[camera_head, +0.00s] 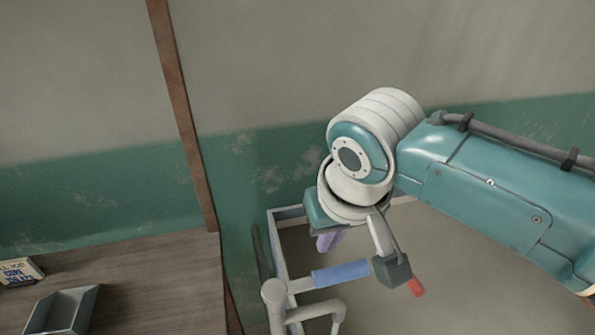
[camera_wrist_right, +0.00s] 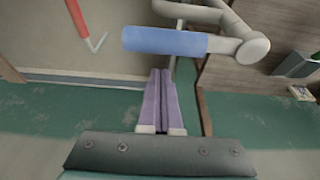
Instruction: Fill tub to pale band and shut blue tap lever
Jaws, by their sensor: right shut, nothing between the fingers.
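The blue tap lever (camera_head: 342,274) points right from a pale grey pipe fitting (camera_head: 275,298) in the head view. It also shows crosswise at the top of the right wrist view (camera_wrist_right: 165,41). My right gripper (camera_head: 330,240) has purple fingers, partly hidden by the wrist, just above the lever in the head picture. In the wrist view its fingers (camera_wrist_right: 159,74) lie together, empty, with tips a little short of the lever. I cannot tell the exact depth between them. I cannot make out a tub, a pale band or any water. My left gripper is out of view.
A pale frame edge (camera_head: 276,240) borders a broad beige surface right of the pipes. A red handle (camera_wrist_right: 76,17) with a thin bent end shows in the wrist view. A wooden counter (camera_head: 150,285) at left holds a grey tray (camera_head: 62,312) and small box (camera_head: 20,271).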

